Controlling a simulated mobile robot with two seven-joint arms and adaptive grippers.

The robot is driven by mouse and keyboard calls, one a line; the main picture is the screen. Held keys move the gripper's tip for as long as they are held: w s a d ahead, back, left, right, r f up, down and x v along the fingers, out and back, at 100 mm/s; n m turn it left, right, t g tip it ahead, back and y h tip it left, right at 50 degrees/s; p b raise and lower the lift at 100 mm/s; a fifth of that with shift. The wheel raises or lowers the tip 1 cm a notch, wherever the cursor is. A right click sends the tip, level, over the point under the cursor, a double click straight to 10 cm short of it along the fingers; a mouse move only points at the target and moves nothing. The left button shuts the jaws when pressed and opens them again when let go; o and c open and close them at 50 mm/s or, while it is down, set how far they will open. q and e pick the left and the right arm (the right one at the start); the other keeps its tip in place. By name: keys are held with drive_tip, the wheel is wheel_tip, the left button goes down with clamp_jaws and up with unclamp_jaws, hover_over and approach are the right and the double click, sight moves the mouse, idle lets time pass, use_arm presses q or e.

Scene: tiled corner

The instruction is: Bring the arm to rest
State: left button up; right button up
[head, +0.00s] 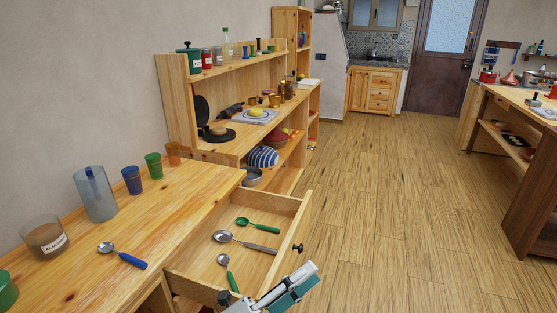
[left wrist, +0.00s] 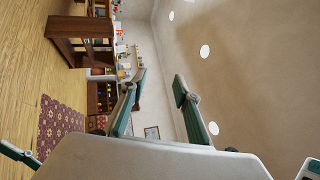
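My left gripper (head: 280,291) is low in the head view, in front of the open drawer, where its white and teal parts show near the bottom edge. In the left wrist view its two teal fingers (left wrist: 158,92) stand apart with nothing between them. It is open and empty. Beyond the fingers are a plain wall and part of the room. My right gripper cannot be made out in either view. Teal and dark parts at the lower corners of the left wrist view cannot be identified for certain.
The open drawer (head: 288,209) holds green-handled spoons (head: 257,224) and a grey-handled spoon (head: 245,241). A blue-handled spoon (head: 122,255), several cups and a labelled glass bowl (head: 45,238) are on the wooden counter (head: 185,212). The floor (head: 395,220) to the right is clear.

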use_arm(q)
drive_tip(key=a+f+n+t+y+b, duration=0.1)
drive_tip(key=a+f+n+t+y, duration=0.3)
drive_tip(key=a+f+n+y, duration=1)
drive_tip(key=s+a+f+n+g, duration=0.1)
drive_tip(key=s+a+f+n, duration=0.2)
drive_tip(key=f, duration=0.4)
drive_tip(key=s+a+f+n+g+y+b, duration=0.1)
drive_tip(key=s+a+f+n+g, duration=0.1)
drive_tip(key=s+a+f+n, duration=0.2)
drive_tip(key=s+a+f+n+g+y, duration=0.1)
drive_tip(key=s+a+f+n, duration=0.3)
drive_tip(key=f, duration=0.6)
drive_tip(key=shift+s+a+n+g, duration=0.2)
drive_tip(key=shift+s+n+g, duration=0.2)
drive_tip(key=shift+s+n, duration=0.6)
